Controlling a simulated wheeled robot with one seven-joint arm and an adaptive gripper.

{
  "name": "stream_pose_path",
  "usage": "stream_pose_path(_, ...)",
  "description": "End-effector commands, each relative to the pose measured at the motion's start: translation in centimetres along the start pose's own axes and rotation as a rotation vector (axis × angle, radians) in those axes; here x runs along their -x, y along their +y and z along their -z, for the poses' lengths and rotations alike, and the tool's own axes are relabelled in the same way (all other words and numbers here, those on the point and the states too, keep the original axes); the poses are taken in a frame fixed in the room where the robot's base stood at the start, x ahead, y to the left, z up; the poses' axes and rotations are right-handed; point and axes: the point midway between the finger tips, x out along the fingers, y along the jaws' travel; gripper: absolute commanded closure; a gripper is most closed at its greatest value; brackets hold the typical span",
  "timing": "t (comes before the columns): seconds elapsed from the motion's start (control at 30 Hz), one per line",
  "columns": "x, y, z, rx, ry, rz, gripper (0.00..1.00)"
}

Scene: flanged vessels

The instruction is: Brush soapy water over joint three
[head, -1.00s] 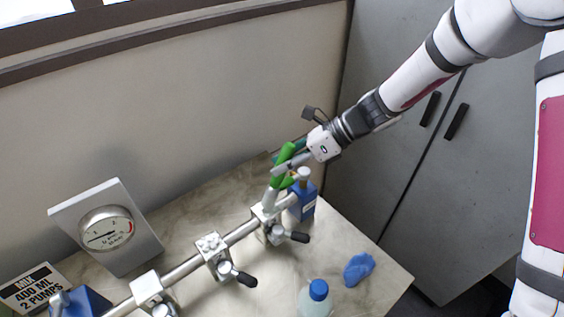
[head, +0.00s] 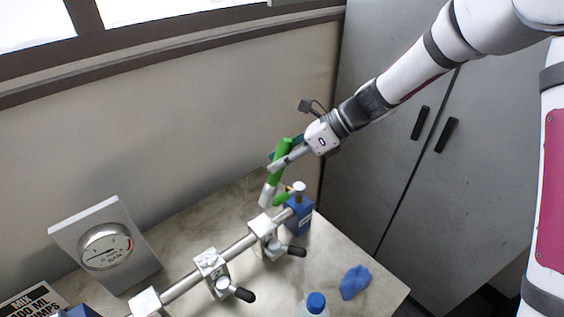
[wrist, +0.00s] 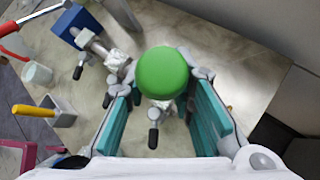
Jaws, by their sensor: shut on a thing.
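My gripper (head: 283,160) is shut on the green handle of a brush (head: 283,150), held tilted with its pale head (head: 268,194) down. The head is close above the right-hand clamped joint (head: 265,226) of the pipe; contact is unclear. In the wrist view the green handle end (wrist: 163,72) sits between my teal finger pads (wrist: 163,112) and hides the brush head. A middle joint (head: 210,262) and a left joint (head: 147,301) stand along the pipe, each with a clamp. No joint numbers are readable.
A blue-capped bottle (head: 316,304) and a crumpled blue cloth or glove (head: 355,282) are at the front right. A gauge (head: 105,246) stands at left. Grey cabinets (head: 415,180) are behind my arm.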

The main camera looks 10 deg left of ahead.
Motion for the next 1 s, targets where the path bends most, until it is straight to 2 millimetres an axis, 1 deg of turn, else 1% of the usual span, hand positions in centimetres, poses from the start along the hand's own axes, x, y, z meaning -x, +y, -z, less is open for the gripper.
stream_pose_path(0.23,0.2,0.2,-0.3,0.001,-0.001,-0.001,1.0)
stream_pose_path(0.57,1.8,0.9,-2.1,0.001,0.0,-0.002,1.0)
stream_pose_path(1.0,1.8,0.9,-2.2,0.0,0.0,-0.003,1.0)
